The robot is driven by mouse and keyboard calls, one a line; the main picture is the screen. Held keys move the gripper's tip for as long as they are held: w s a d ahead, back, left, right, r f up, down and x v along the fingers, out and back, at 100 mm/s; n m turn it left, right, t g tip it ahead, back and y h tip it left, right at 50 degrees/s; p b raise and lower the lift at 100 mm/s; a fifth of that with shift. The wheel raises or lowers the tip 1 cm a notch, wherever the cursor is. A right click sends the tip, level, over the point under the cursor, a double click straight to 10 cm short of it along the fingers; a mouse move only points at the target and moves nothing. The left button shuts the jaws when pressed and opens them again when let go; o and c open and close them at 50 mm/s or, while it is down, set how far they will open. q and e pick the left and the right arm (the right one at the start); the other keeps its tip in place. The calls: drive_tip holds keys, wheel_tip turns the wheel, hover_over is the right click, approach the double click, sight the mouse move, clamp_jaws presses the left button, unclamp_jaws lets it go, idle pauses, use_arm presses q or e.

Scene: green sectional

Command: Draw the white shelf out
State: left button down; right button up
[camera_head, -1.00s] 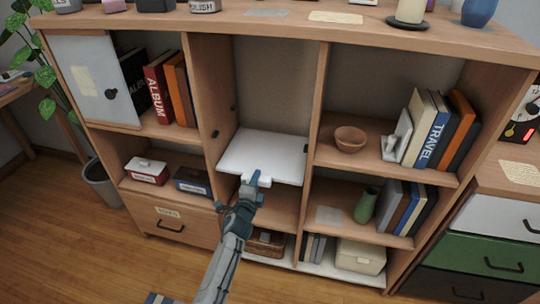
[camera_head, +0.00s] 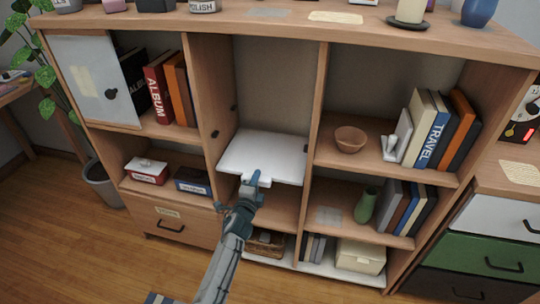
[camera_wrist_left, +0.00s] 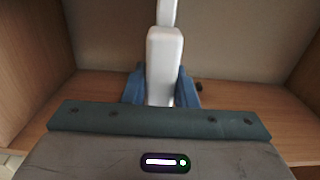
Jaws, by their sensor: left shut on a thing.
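The white shelf (camera_head: 262,157) lies flat in the middle bay of the wooden cabinet (camera_head: 199,75), between its two upright panels. My left gripper (camera_head: 255,180) is at the shelf's front edge, its blue fingers shut on a part of it. In the left wrist view the white shelf (camera_wrist_left: 165,62) appears as a narrow white piece between the two blue fingers of the left gripper (camera_wrist_left: 162,90). The fingers hide part of the gripped spot. My right gripper is not in view.
Books and a bowl (camera_head: 350,139) fill the right bay, with a green vase (camera_head: 366,205) below. Left are a white door (camera_head: 90,80), books and small boxes. A wicker basket (camera_head: 266,243) sits under the middle bay.

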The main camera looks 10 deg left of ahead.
use_arm(q)
drive_tip(key=shift+r, duration=0.2)
drive_tip(key=shift+r+p, duration=0.1)
drive_tip(key=shift+p, duration=0.2)
drive_tip(key=s+a, duration=0.1)
drive_tip(key=s, duration=2.9)
drive_tip(key=shift+b, duration=0.4)
idle(1.4)
drive_tip(key=shift+w, duration=0.1)
